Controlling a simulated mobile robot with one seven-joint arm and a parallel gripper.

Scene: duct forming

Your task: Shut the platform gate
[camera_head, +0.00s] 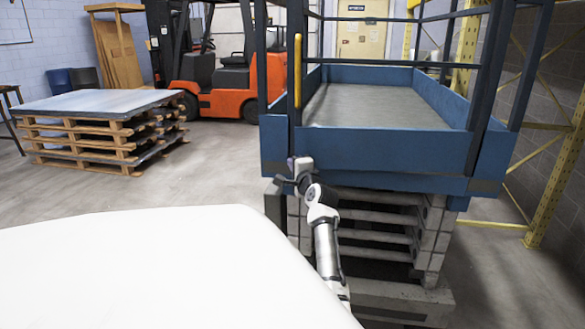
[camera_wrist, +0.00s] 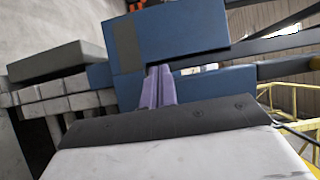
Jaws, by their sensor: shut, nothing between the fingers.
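The lift platform (camera_head: 380,150) is blue with dark blue railings and a grey deck. A yellow vertical bar (camera_head: 298,70) stands at its left front post. I cannot tell which railing section is the gate or how far it stands open. My gripper (camera_head: 291,163) is at the platform's front left corner, below the yellow bar. In the wrist view its purple fingers (camera_wrist: 160,85) are together with nothing between them. They point at blue panels (camera_wrist: 180,35) of the platform; whether they touch is unclear. The yellow bar does not show in the wrist view.
A pallet stack with a grey sheet (camera_head: 95,103) and an orange forklift (camera_head: 215,85) are at the left and back. Yellow racking (camera_head: 560,170) stands at the right. Open floor lies left of the platform.

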